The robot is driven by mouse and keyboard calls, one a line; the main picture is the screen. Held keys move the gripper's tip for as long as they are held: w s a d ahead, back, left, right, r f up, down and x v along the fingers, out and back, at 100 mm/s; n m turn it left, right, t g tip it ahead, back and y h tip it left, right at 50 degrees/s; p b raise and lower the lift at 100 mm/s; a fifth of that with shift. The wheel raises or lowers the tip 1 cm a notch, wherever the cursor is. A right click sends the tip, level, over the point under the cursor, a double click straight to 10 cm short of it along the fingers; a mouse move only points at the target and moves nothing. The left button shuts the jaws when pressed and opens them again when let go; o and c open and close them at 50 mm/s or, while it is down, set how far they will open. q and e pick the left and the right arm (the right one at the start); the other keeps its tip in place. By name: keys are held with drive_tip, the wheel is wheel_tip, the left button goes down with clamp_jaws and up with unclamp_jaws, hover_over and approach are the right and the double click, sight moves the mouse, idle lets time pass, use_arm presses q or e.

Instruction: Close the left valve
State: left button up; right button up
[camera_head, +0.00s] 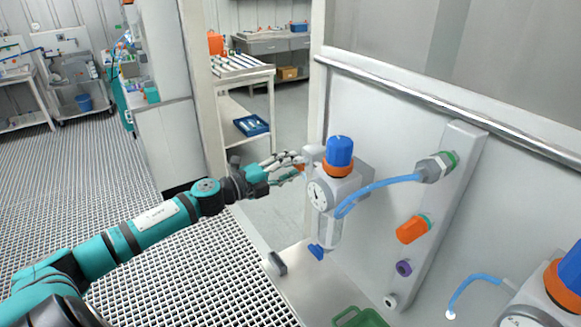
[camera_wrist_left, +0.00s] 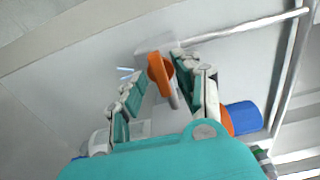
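The left valve has an orange handle (camera_wrist_left: 160,74), seen in the left wrist view between the fingertips of my left gripper (camera_wrist_left: 158,82). The fingers are apart, one on each side of the handle, with no clear contact. In the head view, my left gripper (camera_head: 299,165) reaches in from the left to the left side of the regulator unit (camera_head: 335,190) with its gauge and blue knob (camera_head: 340,151). Only a small orange bit of the handle shows there, mostly hidden by the fingers. My right gripper is not in view.
A blue hose (camera_head: 381,187) runs from the unit to a metal fitting on the wall panel (camera_head: 458,190). An orange knob (camera_head: 413,229) sits below that fitting. A second similar unit (camera_head: 530,306) stands at the lower right. A green tray (camera_head: 362,318) lies at the bottom.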

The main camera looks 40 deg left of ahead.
use_arm(q)
drive_tip(key=shift+s, duration=0.1)
drive_tip(key=v, duration=1.1)
drive_tip(key=shift+s+a, duration=0.15)
drive_tip(key=shift+s, duration=0.25)
idle(0.3)
